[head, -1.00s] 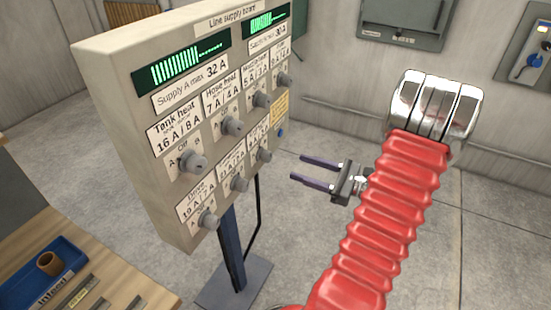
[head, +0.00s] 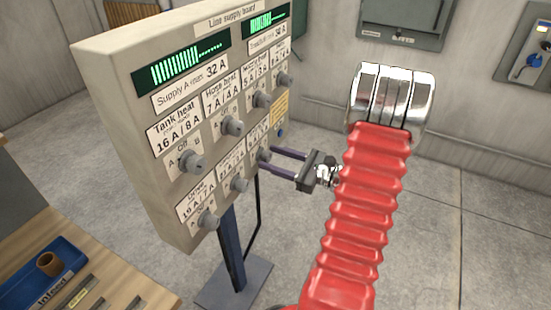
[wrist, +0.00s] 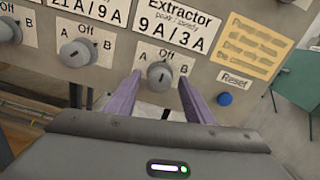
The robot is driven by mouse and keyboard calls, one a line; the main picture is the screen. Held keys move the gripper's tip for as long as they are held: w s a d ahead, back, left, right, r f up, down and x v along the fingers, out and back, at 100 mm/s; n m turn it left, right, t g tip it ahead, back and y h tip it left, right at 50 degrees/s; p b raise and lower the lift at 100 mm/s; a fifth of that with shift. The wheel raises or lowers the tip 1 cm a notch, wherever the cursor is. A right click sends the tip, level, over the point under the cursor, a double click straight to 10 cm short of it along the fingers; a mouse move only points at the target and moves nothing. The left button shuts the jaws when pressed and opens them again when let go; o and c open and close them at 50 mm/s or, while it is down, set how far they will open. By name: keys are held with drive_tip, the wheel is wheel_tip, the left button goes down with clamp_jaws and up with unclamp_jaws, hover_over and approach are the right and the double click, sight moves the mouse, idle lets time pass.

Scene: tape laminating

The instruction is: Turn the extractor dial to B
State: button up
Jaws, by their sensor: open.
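The extractor dial (wrist: 159,77) is a grey knob below the "Extractor 9 A/3 A" label in the wrist view, with A at its left, Off above and B at its right. I cannot tell for sure which mark it points to. In the head view it is the right-hand knob of the lower row (head: 263,154), partly hidden by my fingers. My gripper (wrist: 159,84) is open, its two purple fingers on either side of the dial. I cannot tell whether they touch it. It also shows in the head view (head: 271,158) at the board's right edge.
The line supply board (head: 150,60) carries several other knobs close by, including the one left of the extractor dial (wrist: 76,52). A blue reset button (wrist: 225,99) sits just right of my right finger. A wooden bench with a blue infeed tray (head: 25,285) is at lower left.

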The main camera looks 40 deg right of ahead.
drive_tip(key=shift+c, duration=0.5)
drive_tip(key=c, duration=0.9)
drive_tip(key=shift+d, duration=0.15)
drive_tip(key=shift+c, duration=0.2)
drive_tip(key=shift+m, duration=0.6)
drive_tip(key=m, duration=0.7)
drive_tip(key=shift+m, duration=0.4)
drive_tip(key=shift+d, duration=0.1)
